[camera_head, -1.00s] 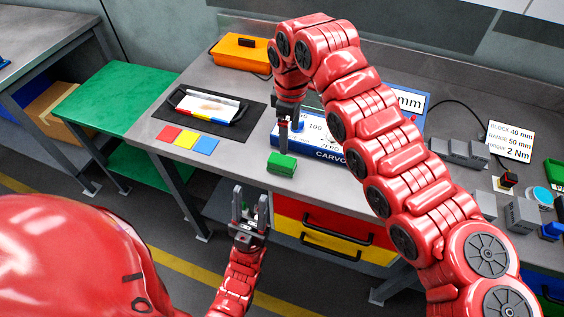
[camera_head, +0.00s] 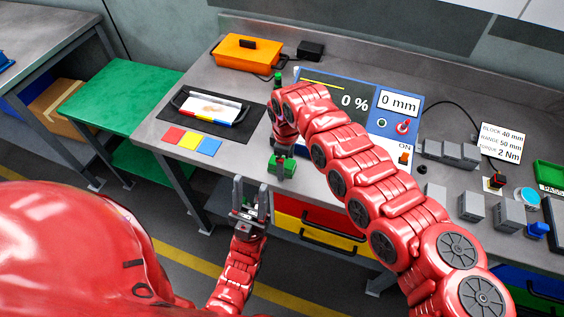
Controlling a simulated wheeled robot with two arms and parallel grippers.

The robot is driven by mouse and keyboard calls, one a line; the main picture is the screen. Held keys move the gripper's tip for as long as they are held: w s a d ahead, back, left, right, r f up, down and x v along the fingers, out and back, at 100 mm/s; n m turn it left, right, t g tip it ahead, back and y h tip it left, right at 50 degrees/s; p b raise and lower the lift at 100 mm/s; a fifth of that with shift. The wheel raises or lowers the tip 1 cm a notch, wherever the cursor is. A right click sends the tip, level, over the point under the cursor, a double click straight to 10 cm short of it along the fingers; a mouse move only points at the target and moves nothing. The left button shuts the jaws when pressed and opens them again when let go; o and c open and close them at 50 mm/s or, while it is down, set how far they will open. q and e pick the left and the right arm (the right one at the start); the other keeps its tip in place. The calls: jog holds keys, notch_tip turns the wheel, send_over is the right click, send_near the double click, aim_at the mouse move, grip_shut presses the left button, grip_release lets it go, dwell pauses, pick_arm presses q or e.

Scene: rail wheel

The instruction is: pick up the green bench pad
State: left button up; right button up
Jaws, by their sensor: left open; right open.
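The green bench pad (camera_head: 273,167) is a small green block on the grey bench near its front edge. My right gripper (camera_head: 283,172) is over the pad, its fingers pointing down at it. It is open, and part of the pad is hidden behind a finger. I cannot tell whether the fingers touch the pad. My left gripper (camera_head: 251,203) is open and empty, pointing up in front of the bench edge, below the pad in the picture.
A black mat with a tray (camera_head: 209,105) and red, yellow and blue cards (camera_head: 188,141) lie left of the pad. An orange case (camera_head: 246,53) stands behind. A display panel (camera_head: 345,103), grey blocks (camera_head: 452,152) and a red button (camera_head: 497,180) are to the right.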

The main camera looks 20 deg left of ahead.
grip_shut()
dwell(0.4)
jog(key=shift+r+b, duration=0.45)
jog(key=shift+b, duration=0.1)
notch_tip(320, 180, up, 2)
jog(key=shift+a+r+b, duration=0.15)
jog(key=shift+r+b, duration=0.1)
jog(key=shift+b, duration=0.7)
jog(key=s+a+b, duration=0.3)
jog(key=s+b, duration=0.3)
jog(key=s, duration=0.1)
jog(key=s+a+r+b, duration=0.1)
jog(key=s+a+b, duration=0.3)
jog(key=s+b, duration=0.2)
jog(key=shift+s+r+b, duration=0.3)
jog(key=shift+s, duration=0.35)
